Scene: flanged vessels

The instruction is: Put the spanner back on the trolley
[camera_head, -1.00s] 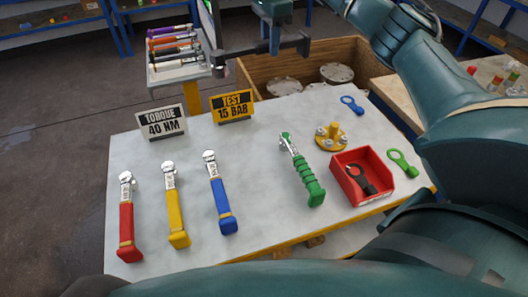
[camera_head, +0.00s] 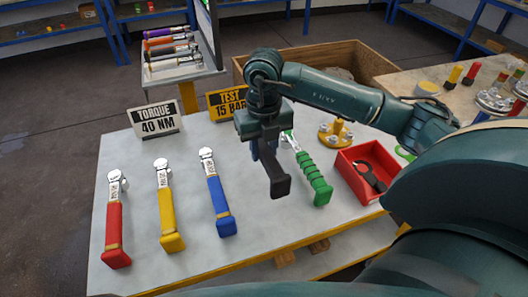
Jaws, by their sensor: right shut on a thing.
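The green-handled spanner (camera_head: 316,180) lies along the right half of the white table (camera_head: 270,228), its handle toward the front edge. Red (camera_head: 115,232), yellow (camera_head: 168,215) and blue (camera_head: 219,205) handled spanners lie on the table to the left. My left gripper is not in view.
The torque sign (camera_head: 157,121) and a test sign (camera_head: 226,102), partly covered by my gripper, stand at the table's back edge. A red bin (camera_head: 357,183) and a yellow flanged part (camera_head: 338,130) are close right of the spanner. A wooden crate (camera_head: 375,62) is behind.

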